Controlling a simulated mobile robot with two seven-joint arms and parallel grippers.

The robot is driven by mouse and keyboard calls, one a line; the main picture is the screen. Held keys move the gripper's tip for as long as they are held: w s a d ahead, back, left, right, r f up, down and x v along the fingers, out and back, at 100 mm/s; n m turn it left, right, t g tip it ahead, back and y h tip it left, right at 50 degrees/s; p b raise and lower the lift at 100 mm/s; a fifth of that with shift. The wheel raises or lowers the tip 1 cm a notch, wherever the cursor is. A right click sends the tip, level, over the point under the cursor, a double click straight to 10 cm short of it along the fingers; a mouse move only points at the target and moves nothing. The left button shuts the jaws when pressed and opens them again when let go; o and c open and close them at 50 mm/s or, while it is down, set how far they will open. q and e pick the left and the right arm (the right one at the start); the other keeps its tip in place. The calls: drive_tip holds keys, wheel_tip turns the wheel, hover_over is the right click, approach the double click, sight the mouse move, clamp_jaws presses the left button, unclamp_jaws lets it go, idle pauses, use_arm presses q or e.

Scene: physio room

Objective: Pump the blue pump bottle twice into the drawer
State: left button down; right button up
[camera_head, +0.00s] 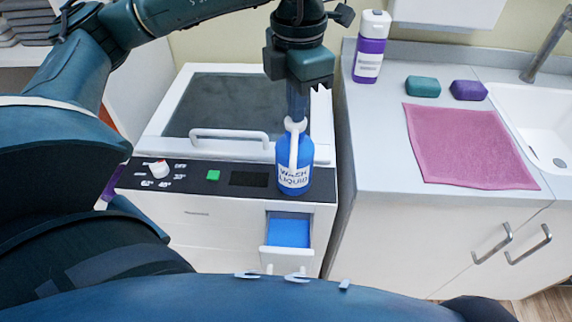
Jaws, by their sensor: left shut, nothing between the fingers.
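The blue pump bottle (295,172), labelled "WASH LIQUID" and with a white pump head, stands upright on the front top edge of the white washing machine (200,215). The drawer (280,257) in the machine's front is pulled open just below the bottle, and its inside shows blue. My left gripper (298,106) points down directly over the pump head, shut with nothing held. Its tips are at or just above the pump head; I cannot tell whether they touch. My right gripper is not in view.
The machine has a lid handle (230,135), a white dial (159,169) and a green button (213,175). On the counter to the right are a purple-and-white bottle (370,48), a teal soap (422,87), a purple soap (468,90), a pink cloth (468,145) and a sink (540,125).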

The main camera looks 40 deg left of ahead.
use_arm(q)
drive_tip(key=shift+r+p, duration=1.05)
drive_tip(key=shift+r, duration=0.35)
drive_tip(key=shift+r, duration=0.1)
wheel_tip(320, 180, up, 6)
drive_tip(key=p, duration=0.4)
idle(0.6)
